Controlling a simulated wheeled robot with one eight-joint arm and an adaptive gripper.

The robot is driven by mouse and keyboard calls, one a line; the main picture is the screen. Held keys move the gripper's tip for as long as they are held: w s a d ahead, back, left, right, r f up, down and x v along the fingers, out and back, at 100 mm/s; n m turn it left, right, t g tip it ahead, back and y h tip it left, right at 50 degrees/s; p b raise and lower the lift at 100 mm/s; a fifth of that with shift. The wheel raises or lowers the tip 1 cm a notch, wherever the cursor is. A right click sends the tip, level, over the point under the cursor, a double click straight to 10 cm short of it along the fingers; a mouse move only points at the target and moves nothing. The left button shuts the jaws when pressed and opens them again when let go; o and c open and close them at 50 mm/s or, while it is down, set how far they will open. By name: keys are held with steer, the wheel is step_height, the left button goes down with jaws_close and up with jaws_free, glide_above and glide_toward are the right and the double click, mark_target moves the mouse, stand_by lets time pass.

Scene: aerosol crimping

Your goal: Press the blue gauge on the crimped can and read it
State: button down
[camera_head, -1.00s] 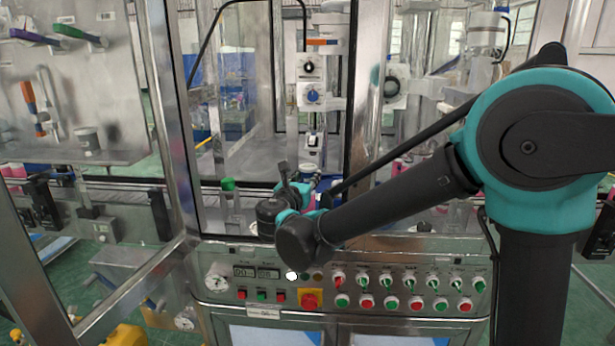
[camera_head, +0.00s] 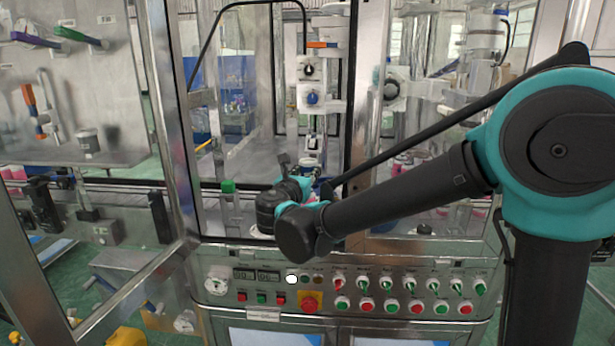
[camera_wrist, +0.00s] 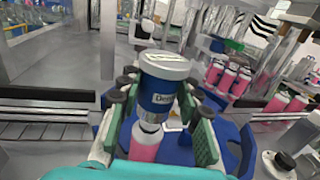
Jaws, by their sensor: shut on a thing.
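The blue gauge (camera_wrist: 160,95) is a dark blue cylinder with a pale round top and partly readable white lettering. It sits between the finger pads of my gripper (camera_wrist: 157,100), which is shut on it. A pink can (camera_wrist: 146,141) with a pale shoulder shows directly below the gauge, in line with it. I cannot tell how firmly the two touch. In the head view my gripper is at the machine's front opening, below the vertical press column (camera_head: 312,97), and my wrist hides most of it. No reading on the gauge can be made out.
Several pink cans (camera_wrist: 225,78) stand at the right in the wrist view. A control panel (camera_head: 345,284) with buttons and switches lies below my wrist. Metal door frames (camera_head: 163,120) flank the opening.

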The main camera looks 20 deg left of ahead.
steer(key=shift+r, duration=1.2)
steer(key=s, duration=1.7)
steer(key=shift+d, duration=0.25)
